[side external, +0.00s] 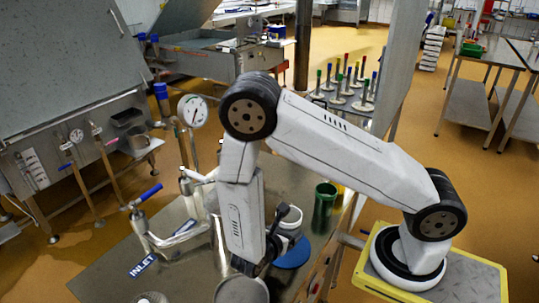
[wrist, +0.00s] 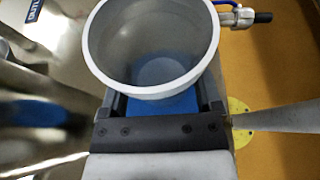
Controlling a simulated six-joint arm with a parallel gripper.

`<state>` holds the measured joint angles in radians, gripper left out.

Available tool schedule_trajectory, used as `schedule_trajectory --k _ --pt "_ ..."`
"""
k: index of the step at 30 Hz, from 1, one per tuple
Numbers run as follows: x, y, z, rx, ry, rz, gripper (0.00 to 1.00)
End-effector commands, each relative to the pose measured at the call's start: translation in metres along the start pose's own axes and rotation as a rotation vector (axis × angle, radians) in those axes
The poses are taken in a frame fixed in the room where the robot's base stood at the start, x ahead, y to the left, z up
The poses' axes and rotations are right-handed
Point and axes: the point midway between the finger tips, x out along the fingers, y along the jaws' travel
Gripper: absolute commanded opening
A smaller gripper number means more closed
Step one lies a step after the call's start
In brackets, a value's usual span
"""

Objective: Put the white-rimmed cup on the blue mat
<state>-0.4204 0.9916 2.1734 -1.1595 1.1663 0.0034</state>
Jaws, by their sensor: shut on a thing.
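The white-rimmed cup (wrist: 92,60) is large at the top of the wrist view, its grey inside and round bottom visible. My gripper (wrist: 160,103) is shut on it, with one finger on each side of the cup's near wall. In the side view the cup (side external: 291,221) is partly hidden by dark gripper parts. The blue mat (side external: 294,255) shows below and beside it there, partly covered. Blue also shows below the cup between my fingers in the wrist view. I cannot tell whether the cup's base touches the mat.
A green cup (side external: 323,207) stands behind and right of the mat on the metal table (side external: 190,270). Pipes with a blue-handled valve (side external: 147,194) and a gauge (side external: 193,110) rise on the left. A rack of colored-topped items (side external: 345,88) is farther back.

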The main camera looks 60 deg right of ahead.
Motion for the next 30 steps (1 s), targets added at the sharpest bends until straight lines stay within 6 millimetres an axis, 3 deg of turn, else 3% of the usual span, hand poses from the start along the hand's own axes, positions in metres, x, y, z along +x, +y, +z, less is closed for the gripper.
schedule_trajectory --k 11,22,30 --pt "0.003 0.0 -0.007 -0.001 0.0 -0.001 0.16" --pt "0.014 0.0 -0.033 -0.002 -0.001 -0.001 0.16" --pt "0.015 0.0 -0.036 -0.001 0.0 -0.001 0.16"
